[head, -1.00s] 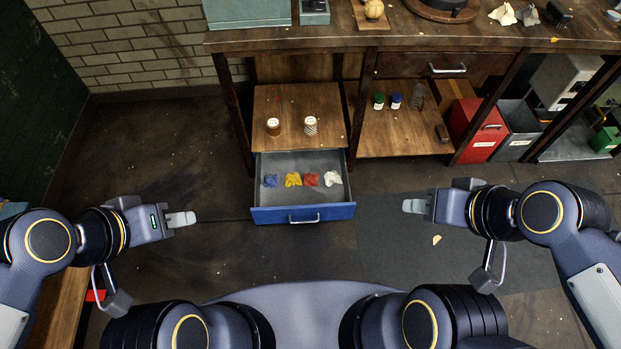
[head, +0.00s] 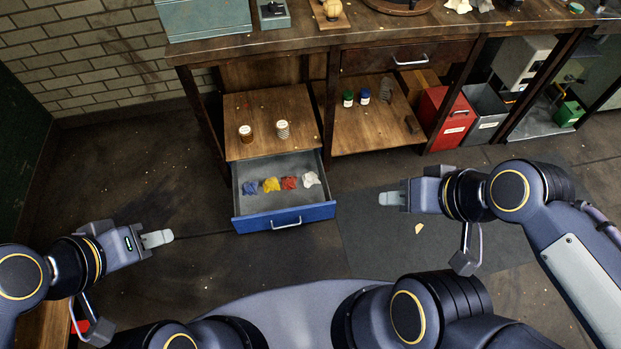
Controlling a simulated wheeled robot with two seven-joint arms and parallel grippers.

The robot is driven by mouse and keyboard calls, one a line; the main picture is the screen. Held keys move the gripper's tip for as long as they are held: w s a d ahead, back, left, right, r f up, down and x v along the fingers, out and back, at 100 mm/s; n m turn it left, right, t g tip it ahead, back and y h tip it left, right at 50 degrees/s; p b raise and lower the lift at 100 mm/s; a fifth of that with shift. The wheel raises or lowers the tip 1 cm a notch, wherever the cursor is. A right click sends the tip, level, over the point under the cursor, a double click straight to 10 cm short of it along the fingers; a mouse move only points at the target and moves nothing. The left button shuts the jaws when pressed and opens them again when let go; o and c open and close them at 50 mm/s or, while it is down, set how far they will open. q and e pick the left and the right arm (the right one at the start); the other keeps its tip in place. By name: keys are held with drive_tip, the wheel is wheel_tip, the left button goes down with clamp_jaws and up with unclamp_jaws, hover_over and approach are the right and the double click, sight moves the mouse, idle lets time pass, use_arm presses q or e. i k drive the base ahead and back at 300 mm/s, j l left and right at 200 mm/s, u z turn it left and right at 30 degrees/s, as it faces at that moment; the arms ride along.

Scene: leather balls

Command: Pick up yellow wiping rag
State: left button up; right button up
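The yellow wiping rag (head: 271,185) lies crumpled in the open blue-fronted drawer (head: 250,216), between a blue rag (head: 250,188) and a red rag (head: 289,183). A white rag (head: 311,179) lies at the right end of the row. My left gripper (head: 160,238) is in front of and to the left of the drawer, apart from it, with nothing in it. My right gripper (head: 388,198) is to the right of the drawer, also empty and apart from it. The fingers of each look close together, and any gap is too small to tell.
The drawer is pulled out below a wooden shelf (head: 265,103) with two small jars, under the workbench (head: 290,42). A lower shelf (head: 370,135) holds small bottles. A red bin (head: 446,122) and a grey bin (head: 484,115) stand at the right. The floor before the drawer is clear.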

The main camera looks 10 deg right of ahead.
sight(272, 184)
drive_tip(key=z, duration=1.45)
drive_tip(key=u, duration=1.5)
drive_tip(key=z, duration=0.8)
drive_tip(key=j+z, duration=0.3)
drive_tip(key=z, duration=0.15)
drive_tip(key=j+z, duration=0.6)
drive_tip(key=z, duration=0.25)
drive_tip(key=j+z, duration=0.25)
drive_tip(key=z, duration=0.2)
drive_tip(key=k+j+z, duration=0.15)
drive_tip(key=z, duration=0.3)
drive_tip(key=k+j+z, duration=0.5)
drive_tip(key=k+j, duration=0.7)
drive_tip(key=j, duration=0.15)
